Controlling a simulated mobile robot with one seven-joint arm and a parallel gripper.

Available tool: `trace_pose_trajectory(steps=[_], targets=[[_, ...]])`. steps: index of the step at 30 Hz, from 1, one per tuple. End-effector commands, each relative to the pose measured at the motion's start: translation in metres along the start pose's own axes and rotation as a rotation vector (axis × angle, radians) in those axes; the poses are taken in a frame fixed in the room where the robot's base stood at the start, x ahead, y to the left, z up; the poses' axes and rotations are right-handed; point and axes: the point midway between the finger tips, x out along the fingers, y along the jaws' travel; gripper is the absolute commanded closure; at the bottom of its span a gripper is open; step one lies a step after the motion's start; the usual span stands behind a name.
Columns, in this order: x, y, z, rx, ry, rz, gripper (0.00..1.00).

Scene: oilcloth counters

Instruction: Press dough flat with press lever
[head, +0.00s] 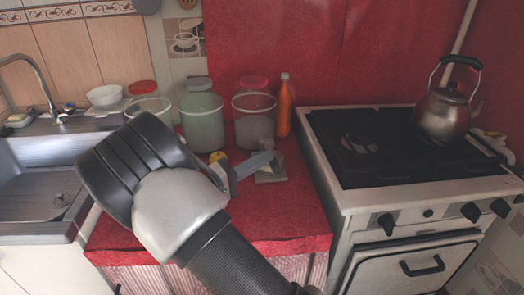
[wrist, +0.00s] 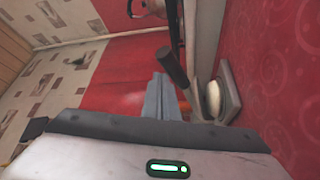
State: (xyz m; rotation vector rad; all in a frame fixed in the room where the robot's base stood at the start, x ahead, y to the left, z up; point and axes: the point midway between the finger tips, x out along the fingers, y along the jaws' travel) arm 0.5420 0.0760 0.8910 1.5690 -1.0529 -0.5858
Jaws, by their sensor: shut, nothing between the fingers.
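The dough press (head: 272,175) is a small grey device on the red counter, partly hidden behind my gripper in the head view. In the wrist view its grey base plate (wrist: 230,88) carries a pale round piece of dough (wrist: 213,99). A dark lever handle (wrist: 172,67) sticks out from the press, away from the counter. My gripper (head: 258,163) is shut and empty, close beside the press. Its blue-grey fingers (wrist: 163,98) are next to the lever handle in the wrist view. I cannot tell whether they touch it.
Large lidded jars (head: 201,118) and an orange bottle (head: 284,105) stand behind the press. The stove (head: 340,185) with a kettle (head: 443,112) is at right, the sink (head: 40,180) at left. The front of the red counter (head: 285,220) is clear.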

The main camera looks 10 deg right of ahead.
Motion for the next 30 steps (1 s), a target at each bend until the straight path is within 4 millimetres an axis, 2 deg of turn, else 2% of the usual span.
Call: trace_pose_trajectory(steps=[6,22,26,30], targets=[[-0.002,-0.007,0.004,-0.001,-0.001,0.001,1.00],[-0.004,-0.007,0.004,0.000,0.000,0.001,1.00],[-0.017,-0.007,0.003,0.000,0.003,-0.001,1.00],[-0.040,-0.006,0.003,0.000,0.004,0.000,1.00]])
